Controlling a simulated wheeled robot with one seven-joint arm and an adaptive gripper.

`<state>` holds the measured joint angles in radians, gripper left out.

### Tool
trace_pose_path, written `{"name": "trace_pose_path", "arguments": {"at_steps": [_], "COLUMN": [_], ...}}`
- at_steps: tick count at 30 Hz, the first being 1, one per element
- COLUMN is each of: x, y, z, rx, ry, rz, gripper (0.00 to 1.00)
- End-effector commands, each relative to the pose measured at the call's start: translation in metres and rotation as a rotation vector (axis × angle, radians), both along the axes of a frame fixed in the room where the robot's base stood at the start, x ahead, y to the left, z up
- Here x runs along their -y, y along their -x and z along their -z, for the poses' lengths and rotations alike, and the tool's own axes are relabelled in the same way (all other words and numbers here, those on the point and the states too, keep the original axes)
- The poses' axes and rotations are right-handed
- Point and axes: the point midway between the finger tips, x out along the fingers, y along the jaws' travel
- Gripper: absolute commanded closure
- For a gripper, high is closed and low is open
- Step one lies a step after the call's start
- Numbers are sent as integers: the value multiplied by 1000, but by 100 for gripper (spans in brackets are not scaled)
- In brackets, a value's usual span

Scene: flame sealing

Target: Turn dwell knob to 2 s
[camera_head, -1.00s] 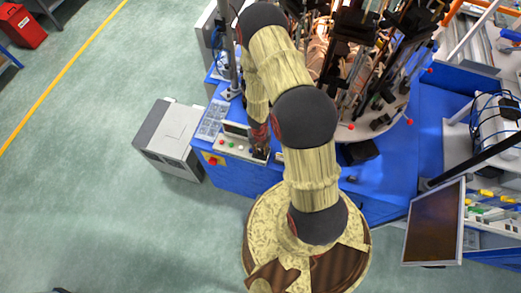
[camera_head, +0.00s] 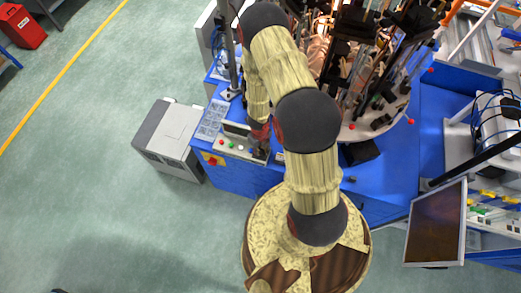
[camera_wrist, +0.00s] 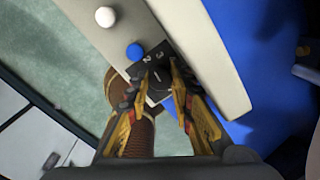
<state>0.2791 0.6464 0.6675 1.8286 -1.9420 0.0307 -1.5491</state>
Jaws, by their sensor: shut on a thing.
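The dwell knob (camera_wrist: 160,77) is a small dark knob on a black dial plate with white numerals, of which a 2 and a 3 (camera_wrist: 160,55) can be made out. It sits on a pale control panel (camera_wrist: 206,60). My gripper (camera_wrist: 164,76) is shut on the knob, with a yellow-and-black finger on each side. The knob's pointer is partly hidden, so its exact setting cannot be told. In the head view the panel (camera_head: 235,146) stands at the front left of the blue bench, and my arm covers the knob there.
A blue button (camera_wrist: 135,52) and a white button (camera_wrist: 105,17) sit beside the dial. A red switch on yellow (camera_head: 212,160) is on the bench front. A carousel with dark fixtures (camera_head: 370,75) stands right of my arm. A grey cabinet (camera_head: 168,140) stands left.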

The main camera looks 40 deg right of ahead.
Motion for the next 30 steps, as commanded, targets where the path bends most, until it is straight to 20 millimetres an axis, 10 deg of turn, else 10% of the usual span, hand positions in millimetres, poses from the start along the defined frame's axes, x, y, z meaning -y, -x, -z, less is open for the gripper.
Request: {"name": "trace_pose_path", "arguments": {"at_steps": [10,11,15,30], "x": [1,1,0,0], "y": [-1,-1,-1,0], "z": [-1,-1,0,-1], "rx": [2,2,2,-1], "ry": [1,1,1,1], "rz": [-1,-1,-1,135], "gripper": [100,76,69,69]}}
